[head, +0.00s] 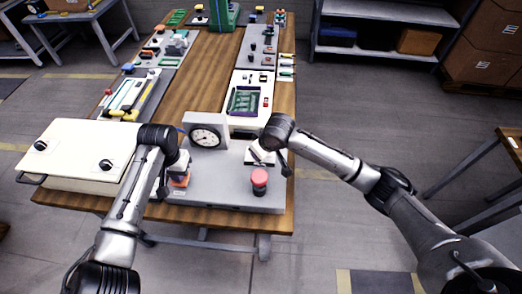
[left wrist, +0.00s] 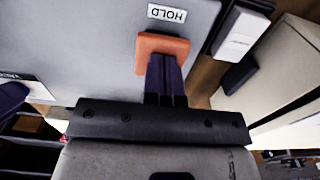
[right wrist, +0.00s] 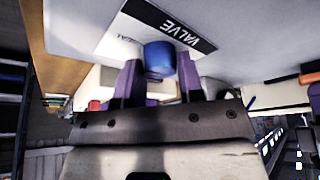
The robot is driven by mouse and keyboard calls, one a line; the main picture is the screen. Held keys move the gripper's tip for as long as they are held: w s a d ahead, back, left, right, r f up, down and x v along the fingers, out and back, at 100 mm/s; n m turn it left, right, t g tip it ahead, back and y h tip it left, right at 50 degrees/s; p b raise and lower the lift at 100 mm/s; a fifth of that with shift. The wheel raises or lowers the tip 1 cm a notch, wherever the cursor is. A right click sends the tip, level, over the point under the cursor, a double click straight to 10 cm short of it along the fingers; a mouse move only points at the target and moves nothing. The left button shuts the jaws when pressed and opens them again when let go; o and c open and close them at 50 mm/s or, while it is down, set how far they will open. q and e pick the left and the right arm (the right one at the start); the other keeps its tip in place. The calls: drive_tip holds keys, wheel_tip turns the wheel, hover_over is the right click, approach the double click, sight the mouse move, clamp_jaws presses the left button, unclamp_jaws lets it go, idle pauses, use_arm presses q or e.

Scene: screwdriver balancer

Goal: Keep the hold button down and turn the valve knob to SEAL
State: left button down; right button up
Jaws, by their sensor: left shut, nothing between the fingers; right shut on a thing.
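The orange hold button (left wrist: 160,48) is beside a HOLD label (left wrist: 167,14) on the grey panel; it also shows in the head view (head: 180,182). My left gripper (left wrist: 167,75) is shut and empty, its fingertips against the button; how far the button is pressed I cannot tell. The blue valve knob (right wrist: 160,58) stands in front of a black VALVE plate (right wrist: 190,33). My right gripper (right wrist: 159,80) is shut on the knob, one finger on each side. The knob's pointing direction is hidden.
A round dial gauge (head: 206,137) stands at the panel's back, between my arms. A cream box with black knobs (head: 78,157) lies left. The wooden bench's middle (head: 200,75) is clear.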

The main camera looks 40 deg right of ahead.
drive_tip(key=shift+m, duration=0.7)
drive_tip(key=o, duration=0.9)
drive_tip(key=v, duration=1.2)
drive_tip(key=shift+a, duration=0.2)
use_arm(q)
wheel_tip(320, 180, up, 7)
drive_tip(key=p, duration=0.8)
use_arm(e)
wheel_tip(320, 180, up, 8)
